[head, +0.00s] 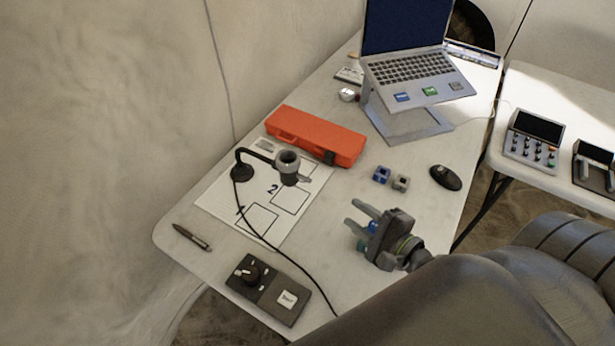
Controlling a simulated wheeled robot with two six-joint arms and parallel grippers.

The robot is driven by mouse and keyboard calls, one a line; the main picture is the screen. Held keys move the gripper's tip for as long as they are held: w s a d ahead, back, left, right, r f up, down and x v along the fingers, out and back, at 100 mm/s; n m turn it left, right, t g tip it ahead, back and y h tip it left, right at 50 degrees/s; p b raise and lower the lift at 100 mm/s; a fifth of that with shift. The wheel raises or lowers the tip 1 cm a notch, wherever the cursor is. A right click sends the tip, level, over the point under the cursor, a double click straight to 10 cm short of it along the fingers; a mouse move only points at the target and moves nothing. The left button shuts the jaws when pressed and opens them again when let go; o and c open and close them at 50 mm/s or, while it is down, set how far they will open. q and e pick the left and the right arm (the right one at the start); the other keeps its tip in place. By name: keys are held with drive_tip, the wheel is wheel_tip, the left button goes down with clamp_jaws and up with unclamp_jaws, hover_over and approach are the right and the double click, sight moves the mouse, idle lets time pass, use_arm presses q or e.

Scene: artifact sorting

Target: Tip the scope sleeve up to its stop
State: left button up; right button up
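The scope (287,162) hangs at the end of a short dark arm with a round base (242,172). Its sleeve is a grey cylinder with a dark round opening on top and a small lighter tab at its lower right; I cannot tell its exact tilt. My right gripper (353,214) is to the right of and nearer than the scope, apart from it. Its two grey fingers point left, spread apart with nothing between them. My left gripper is not in view.
A white numbered sheet (222,206) lies under the scope. An orange case (316,136) is behind it. Two small cubes (391,178) and a black mouse (446,177) are to the right. A dark control box (269,289), a pen (192,237) and a cable are nearer. A laptop (415,65) stands behind.

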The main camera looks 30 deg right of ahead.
sight(311, 182)
drive_tip(key=p+x, duration=0.1)
drive_tip(key=x, duration=1.4)
drive_tip(key=shift+p, duration=0.35)
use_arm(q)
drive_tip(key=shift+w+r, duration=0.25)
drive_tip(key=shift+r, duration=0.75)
use_arm(e)
drive_tip(key=shift+w+a+f, duration=0.1)
drive_tip(key=shift+w+a, duration=0.1)
drive_tip(key=shift+w, duration=0.3)
clamp_jaws()
